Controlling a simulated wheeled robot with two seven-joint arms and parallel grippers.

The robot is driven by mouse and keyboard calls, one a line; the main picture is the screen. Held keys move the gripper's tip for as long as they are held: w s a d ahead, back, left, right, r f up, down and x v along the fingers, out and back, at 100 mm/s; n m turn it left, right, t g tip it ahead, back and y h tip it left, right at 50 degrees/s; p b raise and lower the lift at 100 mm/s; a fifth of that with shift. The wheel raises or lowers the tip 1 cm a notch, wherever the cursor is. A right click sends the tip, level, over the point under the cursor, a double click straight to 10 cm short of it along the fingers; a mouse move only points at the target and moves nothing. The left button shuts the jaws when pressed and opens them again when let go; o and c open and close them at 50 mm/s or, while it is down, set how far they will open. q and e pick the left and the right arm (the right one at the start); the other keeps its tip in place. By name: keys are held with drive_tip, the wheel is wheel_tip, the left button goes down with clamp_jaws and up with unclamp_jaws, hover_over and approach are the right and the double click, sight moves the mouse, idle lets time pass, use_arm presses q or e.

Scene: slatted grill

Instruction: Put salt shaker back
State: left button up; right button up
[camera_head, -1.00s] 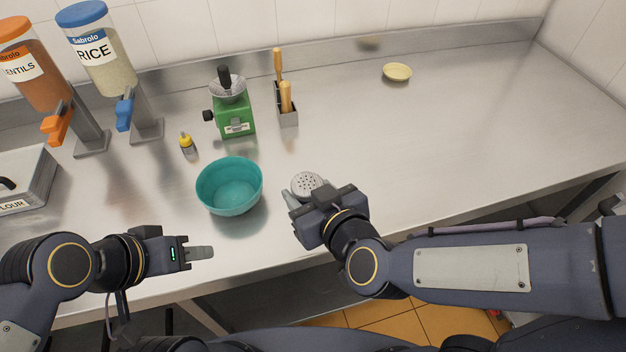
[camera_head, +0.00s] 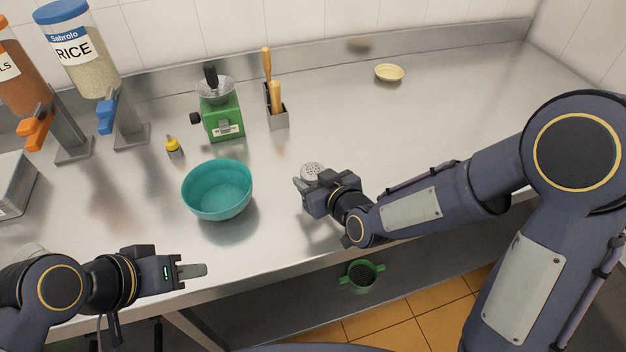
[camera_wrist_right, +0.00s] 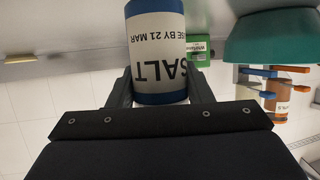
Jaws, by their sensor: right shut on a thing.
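The salt shaker (camera_head: 312,169) has a pale perforated top in the head view, right of the teal bowl. In the right wrist view the shaker (camera_wrist_right: 158,55) is white with blue bands, its SALT label upside down in the picture. My right gripper (camera_head: 309,184) is shut on it, with one finger on each side. The shaker's base is hidden in the head view, so I cannot tell whether it touches the counter. My left gripper (camera_head: 203,270) is empty near the counter's front edge; its fingers overlap side-on.
The teal bowl (camera_head: 217,190) stands between my grippers. Dispensers stand at left. A yellow dish (camera_head: 389,73) sits at the back; the counter's right half is largely clear.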

drive_tip(key=shift+f, duration=0.25)
drive_tip(key=shift+f, duration=0.1)
drive_tip(key=o, duration=1.1)
drive_tip(key=shift+c, duration=0.2)
drive_tip(key=shift+r, duration=0.35)
drive_tip(key=s+d+r+m+g+h, duration=0.1)
drive_tip(key=s+d+r+m+g, duration=0.1)
drive_tip(key=s+d, duration=0.8)
drive_tip(key=s+d+r+m+g+h, duration=0.2)
drive_tip(key=s+d+m, duration=0.4)
drive_tip(key=s+d, duration=0.4)
drive_tip(key=s+r+g, duration=0.1)
drive_tip(key=s, duration=0.3)
drive_tip(key=shift+d+g, duration=0.3)
drive_tip(key=shift+g, duration=0.1)
